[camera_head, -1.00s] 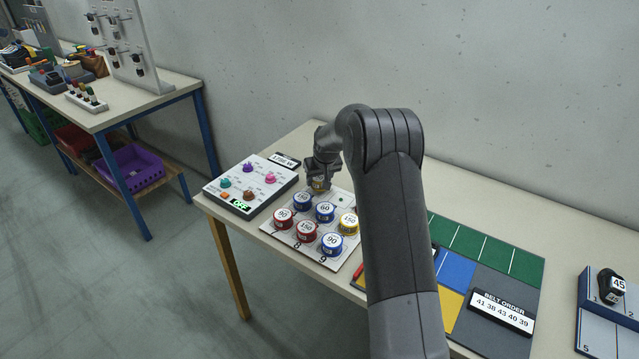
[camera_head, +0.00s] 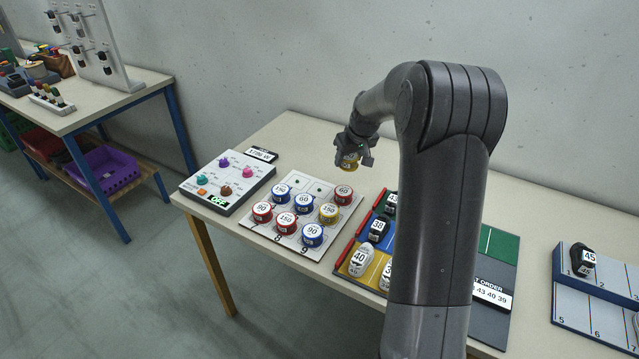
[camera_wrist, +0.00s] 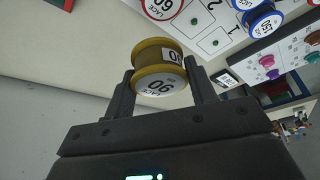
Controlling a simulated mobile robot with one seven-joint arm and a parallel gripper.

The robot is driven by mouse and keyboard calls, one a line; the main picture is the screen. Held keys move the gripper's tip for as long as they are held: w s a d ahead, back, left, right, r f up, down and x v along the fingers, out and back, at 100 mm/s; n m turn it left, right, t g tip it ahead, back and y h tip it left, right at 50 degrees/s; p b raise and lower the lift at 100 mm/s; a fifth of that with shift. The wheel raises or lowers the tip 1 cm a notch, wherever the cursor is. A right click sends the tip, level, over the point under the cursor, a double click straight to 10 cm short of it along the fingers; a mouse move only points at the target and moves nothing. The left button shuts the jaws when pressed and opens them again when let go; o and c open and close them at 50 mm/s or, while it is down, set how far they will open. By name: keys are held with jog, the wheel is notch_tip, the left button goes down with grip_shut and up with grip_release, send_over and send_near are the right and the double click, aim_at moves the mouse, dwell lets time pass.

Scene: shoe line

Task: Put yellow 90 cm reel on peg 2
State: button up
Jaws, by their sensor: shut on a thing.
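My gripper (camera_head: 352,160) is shut on the yellow reel (camera_head: 349,162) and holds it in the air above and behind the peg board (camera_head: 268,229). In the wrist view the yellow reel (camera_wrist: 159,70) sits between both fingers, its white label reading 90, upside down. In the board's back row, peg 2 (camera_head: 322,190) and peg 1 (camera_head: 303,181) are bare. They also show in the wrist view, peg 2 (camera_wrist: 193,20) beside a red 60 reel (camera_wrist: 157,8) and peg 1 (camera_wrist: 215,42) at the other side. The held reel is apart from the board.
The red 60 reel (camera_head: 344,195) stands right of peg 2. Blue 150 (camera_head: 281,193), blue 60 (camera_head: 304,206) and yellow 150 (camera_head: 329,213) reels fill the middle row. A knob panel (camera_head: 228,182) is left; a shoe tray (camera_head: 372,250) is right.

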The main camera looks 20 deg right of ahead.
jog(key=shift+s+d+r, duration=0.1)
jog(key=shift+s+d, duration=0.6)
jog(key=shift+s, duration=0.35)
send_over(317, 188)
jog(key=s, duration=0.2)
jog(key=f, duration=0.6)
jog(key=shift+w+d+f, duration=0.2)
jog(key=shift+d+f, duration=0.05)
jog(key=shift+f, duration=0.15)
jog(key=shift+w+f, duration=0.1)
jog(key=shift+f, duration=1.95)
jog(key=shift+f, duration=0.55)
jog(key=o, duration=1)
jog(key=shift+c, duration=0.2)
